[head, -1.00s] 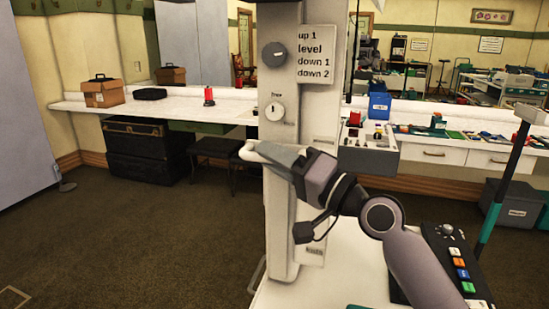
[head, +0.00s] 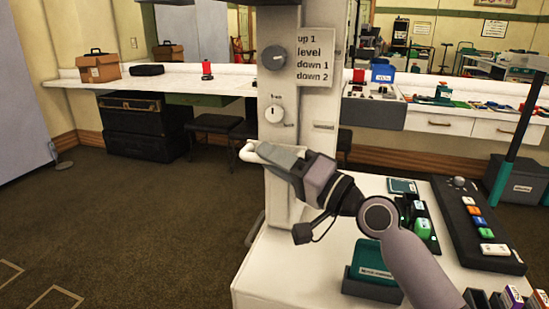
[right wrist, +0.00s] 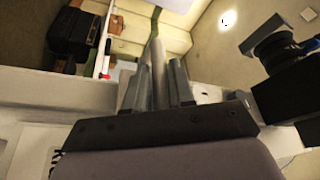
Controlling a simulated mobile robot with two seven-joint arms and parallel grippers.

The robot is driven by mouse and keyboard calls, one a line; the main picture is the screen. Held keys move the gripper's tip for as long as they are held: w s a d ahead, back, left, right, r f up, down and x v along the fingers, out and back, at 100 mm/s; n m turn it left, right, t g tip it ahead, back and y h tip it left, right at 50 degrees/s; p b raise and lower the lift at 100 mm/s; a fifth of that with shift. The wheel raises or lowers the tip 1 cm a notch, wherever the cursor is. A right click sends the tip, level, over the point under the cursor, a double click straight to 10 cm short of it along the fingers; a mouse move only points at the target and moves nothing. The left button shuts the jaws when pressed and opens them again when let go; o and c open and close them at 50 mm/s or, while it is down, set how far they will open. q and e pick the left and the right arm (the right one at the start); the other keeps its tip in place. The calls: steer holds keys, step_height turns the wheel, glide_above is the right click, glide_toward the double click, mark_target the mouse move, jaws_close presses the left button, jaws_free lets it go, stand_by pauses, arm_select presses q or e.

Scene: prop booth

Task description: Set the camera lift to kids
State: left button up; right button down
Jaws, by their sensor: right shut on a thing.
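The camera lift is a pale upright column (head: 283,200) on the left part of the white desk. Its front carries a large grey dial (head: 272,58), a smaller white dial (head: 275,115) and a sign (head: 315,57) reading up 1, level, down 1, down 2. A small plate (head: 324,127) sits at the column's right side; its lettering is too small to read. My right gripper (head: 268,152) is shut on the lift's white handle (head: 247,152), below the small dial. In the right wrist view the pale bar (right wrist: 156,65) lies between the fingers. My left gripper is not in view.
The white desk (head: 275,275) holds a teal card box (head: 374,262), a green-buttoned device (head: 421,229) and a dark button panel (head: 478,225) below and right of my arm. A wall counter (head: 205,83) runs behind. Open carpet lies left of the column.

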steer(key=shift+f, duration=0.15)
steer(key=c, duration=1.1)
jaws_free()
steer(key=shift+s+d, duration=0.1)
steer(key=shift+v, duration=3.45)
